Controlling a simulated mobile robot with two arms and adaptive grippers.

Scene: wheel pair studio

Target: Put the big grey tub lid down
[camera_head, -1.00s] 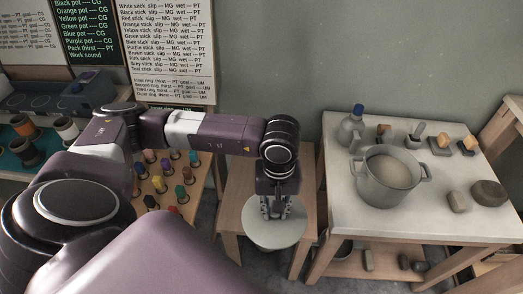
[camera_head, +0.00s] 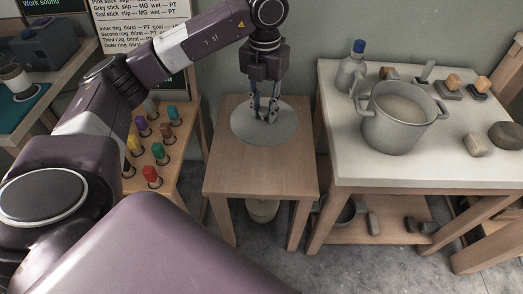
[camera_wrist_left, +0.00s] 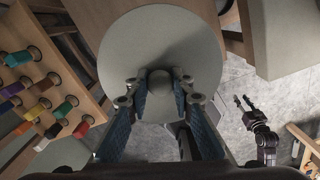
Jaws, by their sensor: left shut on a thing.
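The big grey tub lid (camera_head: 245,122) is a flat round disc at the back of the small wooden table (camera_head: 262,172). It also shows in the left wrist view (camera_wrist_left: 160,40). My left gripper (camera_head: 265,118) points down over it and is shut on its round knob (camera_wrist_left: 159,82). I cannot tell whether the lid touches the tabletop or hangs just above it. The big grey tub (camera_head: 398,128) stands uncovered on the white-topped table to the right. My right gripper (camera_wrist_left: 243,101) shows in the left wrist view, fingers apart and empty, away from the lid.
A wooden rack with coloured sticks (camera_head: 158,150) stands left of the small table. The white-topped table (camera_head: 350,140) on the right carries a bottle (camera_head: 351,68), stones and small blocks. The front of the small table is clear.

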